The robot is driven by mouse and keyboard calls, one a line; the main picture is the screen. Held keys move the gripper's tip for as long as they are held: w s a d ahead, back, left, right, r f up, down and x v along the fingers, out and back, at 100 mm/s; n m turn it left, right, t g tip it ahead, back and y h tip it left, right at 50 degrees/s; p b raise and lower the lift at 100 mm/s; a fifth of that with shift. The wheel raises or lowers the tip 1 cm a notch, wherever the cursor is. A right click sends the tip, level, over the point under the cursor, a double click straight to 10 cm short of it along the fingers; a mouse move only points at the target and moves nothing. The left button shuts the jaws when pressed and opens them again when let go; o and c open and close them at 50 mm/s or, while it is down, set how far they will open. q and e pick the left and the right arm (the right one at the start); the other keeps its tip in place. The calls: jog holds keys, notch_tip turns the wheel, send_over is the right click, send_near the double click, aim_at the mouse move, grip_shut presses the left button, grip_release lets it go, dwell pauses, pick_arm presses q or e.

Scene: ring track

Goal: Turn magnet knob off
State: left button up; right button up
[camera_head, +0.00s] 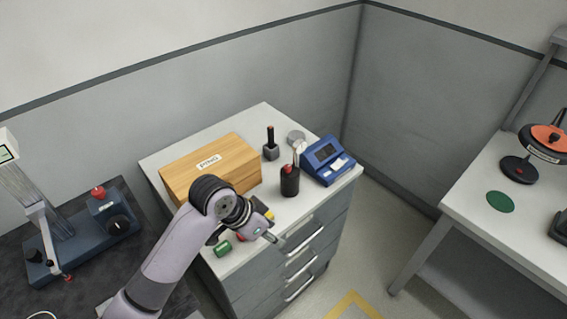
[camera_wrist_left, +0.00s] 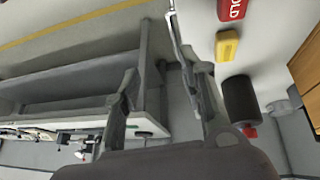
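A dark blue device (camera_head: 80,240) stands on the dark bench at the left in the head view. It carries a black round knob (camera_head: 118,224) and a red button (camera_head: 98,191); I take the black knob as the magnet knob, though its setting is too small to read. My left gripper (camera_head: 274,236) is over the front edge of the white-topped cabinet, well to the right of the knob and apart from it. In the left wrist view the left gripper (camera_wrist_left: 165,78) has its fingers apart with nothing between them. My right gripper is not in view.
The cabinet (camera_head: 233,263) bears a wooden box (camera_head: 215,165), a black cylinder (camera_head: 290,182), a blue instrument (camera_head: 328,161) and small coloured blocks, including a yellow one (camera_wrist_left: 227,46). A grey column (camera_head: 32,190) rises from the blue device. A white table (camera_head: 470,209) stands at right.

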pick_arm(q)
jog(key=w+r+m, duration=0.2)
jog(key=w+r, duration=0.6)
jog(key=m, duration=0.1)
send_near(285, 167)
jog(key=shift+g+y, duration=0.4)
jog(key=p+x, duration=0.1)
jog(key=x, duration=0.1)
jog(key=p+x, duration=0.1)
jog(key=x, duration=0.2)
jog(key=p+x, duration=0.1)
jog(key=x, duration=0.2)
jog(key=shift+w+d+p, duration=0.35)
jog(key=shift+w+d, duration=0.05)
jog(key=shift+d, duration=0.05)
jog(key=shift+c, duration=0.3)
jog(key=shift+r, duration=0.1)
grip_shut()
